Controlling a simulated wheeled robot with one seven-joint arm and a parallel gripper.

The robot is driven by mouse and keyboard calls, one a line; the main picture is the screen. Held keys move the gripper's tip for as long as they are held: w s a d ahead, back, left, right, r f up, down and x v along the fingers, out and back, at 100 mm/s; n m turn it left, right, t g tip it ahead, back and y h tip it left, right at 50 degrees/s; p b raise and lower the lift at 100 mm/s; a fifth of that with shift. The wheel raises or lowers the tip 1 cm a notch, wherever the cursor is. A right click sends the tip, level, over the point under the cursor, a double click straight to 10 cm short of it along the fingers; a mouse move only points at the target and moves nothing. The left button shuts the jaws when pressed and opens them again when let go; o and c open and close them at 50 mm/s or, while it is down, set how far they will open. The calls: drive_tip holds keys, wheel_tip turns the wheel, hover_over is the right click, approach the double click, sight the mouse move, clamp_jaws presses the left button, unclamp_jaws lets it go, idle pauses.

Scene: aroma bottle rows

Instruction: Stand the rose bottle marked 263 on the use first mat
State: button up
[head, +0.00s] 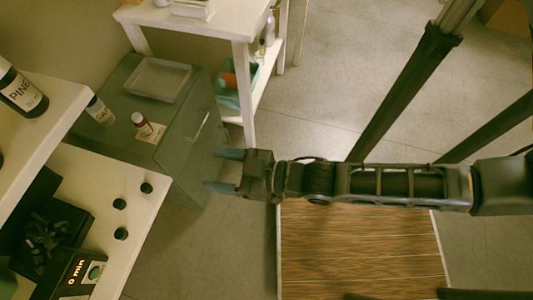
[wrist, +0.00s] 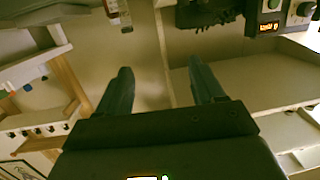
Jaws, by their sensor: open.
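A small bottle with a dark red body and white label (head: 142,123) stands on top of the grey-green cabinet, on or beside a small pale patch (head: 158,135) that may be a mat. Its print is too small to read, so I cannot tell whether it is the rose bottle marked 263. A second white-labelled bottle (head: 99,110) stands to its left, near the shelf. My gripper (head: 212,170) is open and empty, to the right of the cabinet. In the wrist view, its two fingers (wrist: 160,85) are spread apart with nothing between them.
A dark PINE bottle (head: 22,92) stands on the white shelf at left. A shallow clear tray (head: 158,79) sits at the back of the cabinet (head: 187,123). A white table (head: 200,24) stands behind. A device showing "0 min" (head: 75,275) is at lower left, near a board with holes (head: 125,205).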

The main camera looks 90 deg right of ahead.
drive_tip(key=s+a+r+n+y, duration=0.1)
drive_tip(key=s+a+r, duration=0.1)
drive_tip(key=s+r, duration=0.2)
drive_tip(key=s+a+r+n+g+y, duration=0.1)
drive_tip(key=s+r, duration=0.4)
drive_tip(key=r, duration=0.5)
drive_tip(key=shift+s+a+r+y, duration=0.35)
drive_tip(key=shift+a+y, duration=0.25)
drive_tip(key=shift+a, duration=0.25)
